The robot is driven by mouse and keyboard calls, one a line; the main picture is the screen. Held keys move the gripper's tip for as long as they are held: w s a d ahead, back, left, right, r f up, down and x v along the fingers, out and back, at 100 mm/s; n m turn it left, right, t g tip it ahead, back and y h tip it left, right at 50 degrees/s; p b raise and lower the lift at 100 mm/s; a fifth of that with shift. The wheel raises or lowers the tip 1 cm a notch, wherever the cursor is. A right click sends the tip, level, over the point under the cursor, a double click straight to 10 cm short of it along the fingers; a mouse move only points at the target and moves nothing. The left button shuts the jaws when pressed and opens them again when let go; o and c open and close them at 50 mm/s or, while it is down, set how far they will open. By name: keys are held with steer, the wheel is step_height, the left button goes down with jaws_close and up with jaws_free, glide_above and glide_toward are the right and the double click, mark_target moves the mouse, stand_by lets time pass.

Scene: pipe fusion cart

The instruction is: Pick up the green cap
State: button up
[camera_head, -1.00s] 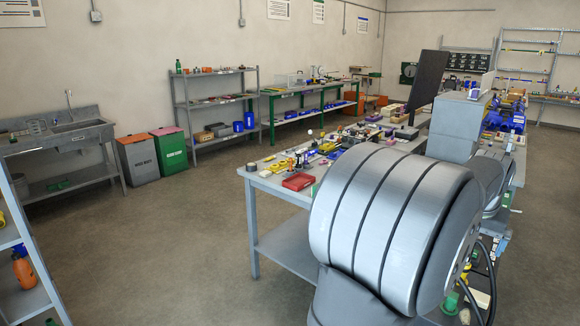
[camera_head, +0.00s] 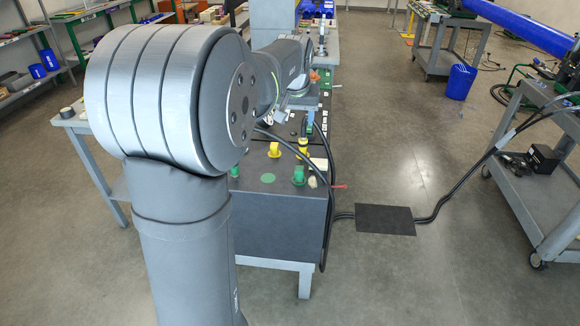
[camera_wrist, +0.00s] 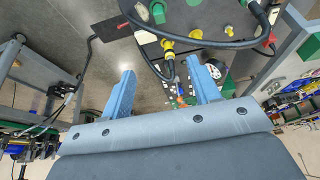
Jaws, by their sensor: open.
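Several small green pieces are on the dark cart panel (camera_head: 275,215), and I cannot tell for sure which is the green cap. One upright green piece (camera_head: 299,175) stands near the panel's right side, beside a flat green disc (camera_head: 268,178). In the wrist view, a green piece (camera_wrist: 158,12) shows at the top, beyond the fingertips. My gripper (camera_wrist: 160,66) is open with nothing between its two blue fingers, apart from the green pieces.
Yellow plugs (camera_head: 274,150) stand on the panel near the green pieces. Black cables (camera_head: 328,200) loop over its right edge, close to the fingers in the wrist view. A dark mat (camera_head: 385,219) lies on the floor.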

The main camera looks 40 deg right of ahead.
glide_above(299, 169)
steer(key=s+a, duration=0.1)
steer(key=s, duration=0.1)
step_height(299, 169, down, 22)
steer(key=shift+a+x, duration=0.15)
steer(key=shift+x, duration=1.5)
steer(key=shift+a+x, duration=0.15)
steer(key=shift+x, duration=1.45)
steer(key=shift+w, duration=0.1)
steer(key=c, duration=1.1)
